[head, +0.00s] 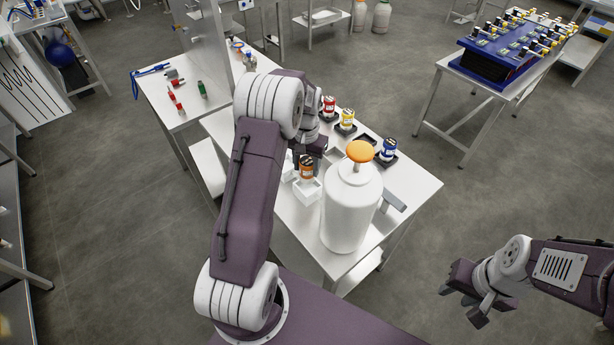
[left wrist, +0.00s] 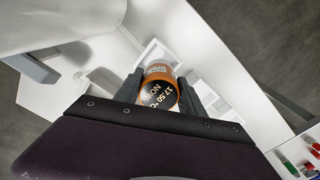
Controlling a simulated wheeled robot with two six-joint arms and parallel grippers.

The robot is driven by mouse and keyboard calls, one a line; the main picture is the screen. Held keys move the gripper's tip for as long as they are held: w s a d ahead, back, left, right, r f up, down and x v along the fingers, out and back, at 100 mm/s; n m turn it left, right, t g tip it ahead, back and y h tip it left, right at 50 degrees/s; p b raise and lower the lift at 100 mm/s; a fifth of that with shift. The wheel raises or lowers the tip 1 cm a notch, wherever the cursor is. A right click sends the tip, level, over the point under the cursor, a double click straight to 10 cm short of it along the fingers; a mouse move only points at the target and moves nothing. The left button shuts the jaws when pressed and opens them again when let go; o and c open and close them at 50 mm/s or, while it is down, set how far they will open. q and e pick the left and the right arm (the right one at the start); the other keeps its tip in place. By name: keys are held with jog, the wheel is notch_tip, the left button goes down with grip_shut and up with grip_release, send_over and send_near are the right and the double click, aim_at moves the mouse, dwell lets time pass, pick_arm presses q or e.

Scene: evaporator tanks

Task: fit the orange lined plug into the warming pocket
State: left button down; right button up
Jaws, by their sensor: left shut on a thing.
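The orange lined plug (head: 306,172) is held between the fingers of my left gripper (head: 308,160). In the left wrist view the orange plug (left wrist: 158,72) sits between the two dark fingers (left wrist: 160,90), its dark end face reading "17.50 °C NOW". A small white open-topped box (head: 307,192), which looks like the warming pocket, stands on the white table just below and in front of the plug. Its pale walls show partly behind the plug in the left wrist view (left wrist: 152,50). I cannot tell whether the plug touches it. My right gripper (head: 472,293) is open and empty, off the table.
A large white tank with an orange knob (head: 345,215) stands close right of the box. Red (head: 328,107), yellow (head: 346,121) and blue (head: 388,150) plugs sit in dark holders behind. An empty dark holder (head: 366,142) lies between yellow and blue.

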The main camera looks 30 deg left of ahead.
aim_at(308, 176)
pick_arm(q)
jog(key=shift+s+d+f, duration=0.15)
jog(key=shift+s+d, duration=0.05)
jog(key=shift+s, duration=0.05)
jog(key=shift+w+d+f, duration=0.1)
notch_tip(308, 176, down, 4)
jog(key=shift+d+r+p, duration=0.1)
jog(key=shift+r+p, duration=0.15)
jog(key=shift+p, duration=0.25)
jog(key=shift+s+f, duration=0.2)
jog(key=shift+s, duration=0.15)
jog(key=c, duration=1.1)
grip_release()
jog(key=shift+w+f, duration=0.2)
jog(key=shift+w, duration=0.1)
jog(key=o, duration=0.4)
jog(key=shift+w+a, duration=0.2)
jog(key=shift+w, duration=0.1)
jog(key=shift+s+d+r, duration=0.15)
jog(key=shift+s, duration=0.05)
jog(key=shift+r, duration=0.2)
notch_tip(308, 176, up, 12)
jog(key=shift+f+b, duration=0.2)
jog(key=shift+b, duration=0.7)
pick_arm(e)
jog(key=shift+w+f, duration=0.25)
jog(key=shift+f, duration=0.1)
